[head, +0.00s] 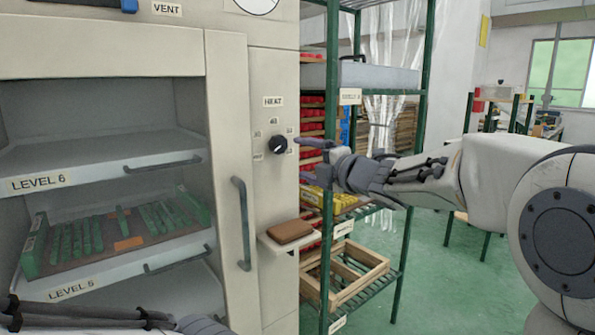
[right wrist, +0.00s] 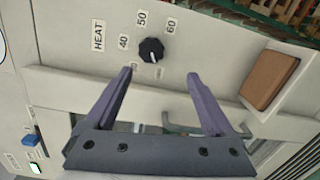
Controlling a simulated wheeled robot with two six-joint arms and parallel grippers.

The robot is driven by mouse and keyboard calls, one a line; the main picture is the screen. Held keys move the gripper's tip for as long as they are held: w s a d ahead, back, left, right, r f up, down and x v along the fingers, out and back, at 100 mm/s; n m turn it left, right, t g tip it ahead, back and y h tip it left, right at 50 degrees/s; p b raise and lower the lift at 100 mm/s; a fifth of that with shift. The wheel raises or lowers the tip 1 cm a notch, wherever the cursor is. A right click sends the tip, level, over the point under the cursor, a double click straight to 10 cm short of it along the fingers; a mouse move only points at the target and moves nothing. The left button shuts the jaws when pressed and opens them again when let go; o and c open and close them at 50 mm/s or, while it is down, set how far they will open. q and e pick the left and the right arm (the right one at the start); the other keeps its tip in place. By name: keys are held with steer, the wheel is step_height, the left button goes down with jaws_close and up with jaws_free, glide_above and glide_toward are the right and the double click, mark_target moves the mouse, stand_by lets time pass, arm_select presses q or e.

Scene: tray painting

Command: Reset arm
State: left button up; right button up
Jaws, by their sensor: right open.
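My right gripper (head: 308,158) is open and empty in front of the oven's heat panel. Its two fingers also show in the right wrist view (right wrist: 158,74), spread apart with nothing between them. The black heat knob (head: 278,145) lies just beyond the fingertips; in the right wrist view the knob (right wrist: 151,50) is clear of both fingers, among labels 40, 50 and 60. Its setting is hard to read. Part of my left arm (head: 90,314) crosses the bottom left of the head view; its fingers are not visible.
The oven is open, with a level 6 shelf (head: 100,166) and a lower tray (head: 130,276) holding green pieces. A brown pad (head: 290,231) rests on a small ledge below the knob. A green rack (head: 414,165) with trays stands behind my right arm. Green floor (head: 470,275) is open at right.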

steer(key=s+a+f+m+g+h, duration=0.3)
steer(key=s+f+m+g+h, duration=0.25)
steer(key=s+f+m, duration=0.95)
steer(key=s+d+f+m+g+h, duration=0.15)
steer(key=s+f+g, duration=0.25)
steer(key=s+f, duration=0.55)
steer(key=s+d+f+m+g+h, duration=0.15)
steer(key=s+f+g, duration=0.35)
steer(key=s, duration=0.9)
step_height(320, 180, up, 23)
steer(key=s+m+p, duration=0.1)
steer(key=s+p, duration=0.1)
steer(key=p, duration=2.1)
steer(key=shift+a+r, duration=0.15)
steer(key=shift+a, duration=0.05)
